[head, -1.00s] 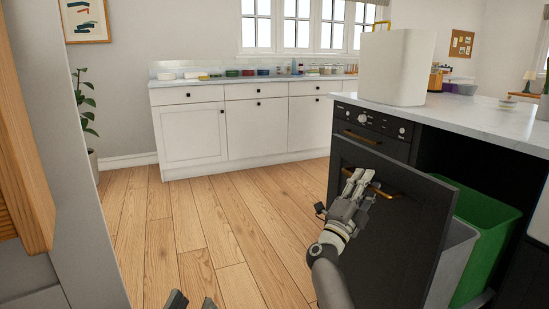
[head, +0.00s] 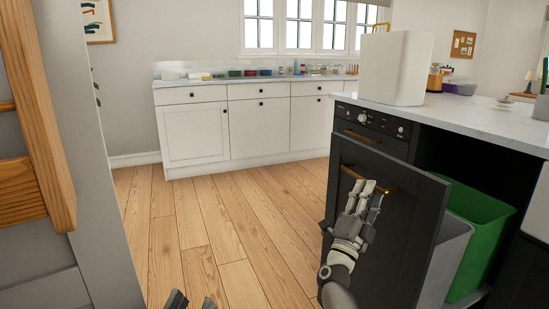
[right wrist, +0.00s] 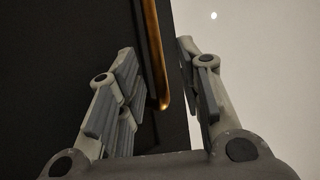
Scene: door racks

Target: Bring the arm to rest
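My right gripper (head: 368,186) is in front of the dark pull-out bin front (head: 410,225), near its brass handle (head: 389,191). In the right wrist view its fingers (right wrist: 158,48) are spread, with the brass handle (right wrist: 153,50) showing between them in the picture. Nothing looks clamped, but I cannot tell whether a finger touches the handle. Two dark tips at the bottom of the head view look like my left gripper (head: 191,301). Most of it is out of frame, so its state is unclear.
The bin unit stands pulled out, showing a green bin (head: 480,235) and a grey bin (head: 447,262). A pale wall edge and wooden rack (head: 45,130) stand close on the left. Wooden floor (head: 215,225) is clear toward the white cabinets (head: 240,130).

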